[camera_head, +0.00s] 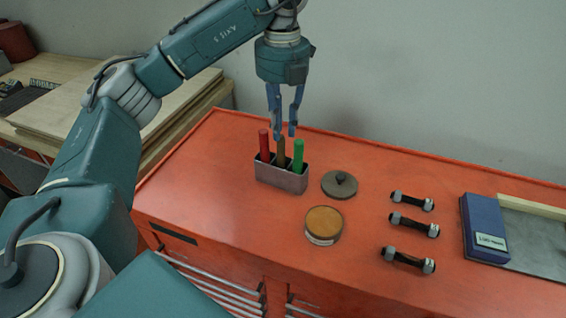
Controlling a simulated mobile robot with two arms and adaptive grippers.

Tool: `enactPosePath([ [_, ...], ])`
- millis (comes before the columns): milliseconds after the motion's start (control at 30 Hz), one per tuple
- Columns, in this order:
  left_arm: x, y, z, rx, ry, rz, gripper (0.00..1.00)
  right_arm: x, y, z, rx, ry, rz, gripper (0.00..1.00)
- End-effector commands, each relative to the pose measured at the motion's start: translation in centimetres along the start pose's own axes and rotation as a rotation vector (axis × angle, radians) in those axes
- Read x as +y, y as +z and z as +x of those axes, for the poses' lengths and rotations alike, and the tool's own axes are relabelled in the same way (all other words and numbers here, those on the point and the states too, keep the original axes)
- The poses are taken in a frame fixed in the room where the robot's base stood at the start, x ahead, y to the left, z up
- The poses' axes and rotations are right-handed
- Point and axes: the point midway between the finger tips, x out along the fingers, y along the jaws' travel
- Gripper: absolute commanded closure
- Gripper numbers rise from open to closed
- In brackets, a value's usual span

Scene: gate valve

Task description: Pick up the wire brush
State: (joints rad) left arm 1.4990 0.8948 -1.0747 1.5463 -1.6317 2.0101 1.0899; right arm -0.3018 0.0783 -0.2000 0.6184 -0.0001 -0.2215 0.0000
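A grey metal holder (282,175) stands on the orange cabinet top. Three handles stick up from it: a red one (265,146) on the left, a brown one (281,151) in the middle and a green one (298,156) on the right. The lower ends are hidden in the holder, so I cannot tell for sure which is the wire brush. My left gripper (284,134) points down with its blue fingers apart, right at the top of the brown handle. I cannot tell whether the fingers touch it. My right gripper is out of view.
A round dark lid (340,185) and an open tin with a tan filling (323,222) lie right of the holder. Several black-and-grey bolt pieces (414,225) lie further right, with a blue box (484,228) beyond. The cabinet top (205,205) left of the holder is clear.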

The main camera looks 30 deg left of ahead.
Motion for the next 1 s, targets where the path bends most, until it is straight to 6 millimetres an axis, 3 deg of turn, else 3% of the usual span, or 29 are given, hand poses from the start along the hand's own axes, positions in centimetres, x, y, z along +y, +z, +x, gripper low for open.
enactPosePath([
  [100, 0.0, -0.1, 1.8, 0.003, 0.001, 0.001, 0.8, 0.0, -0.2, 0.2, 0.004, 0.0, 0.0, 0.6],
  [267, 0.0, 0.0, 2.7, 0.002, 0.001, 0.0, 0.8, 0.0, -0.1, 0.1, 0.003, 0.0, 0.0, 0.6],
  [600, 0.2, -0.1, 6.9, 0.002, 0.002, -0.001, 0.8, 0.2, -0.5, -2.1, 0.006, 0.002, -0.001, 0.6],
  [900, 0.2, -0.1, 7.7, -0.001, -0.001, 0.0, 0.8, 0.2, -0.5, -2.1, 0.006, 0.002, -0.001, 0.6],
  [1000, 0.2, -0.1, 7.7, -0.001, -0.001, 0.0, 0.98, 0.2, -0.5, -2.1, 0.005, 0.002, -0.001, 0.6],
])
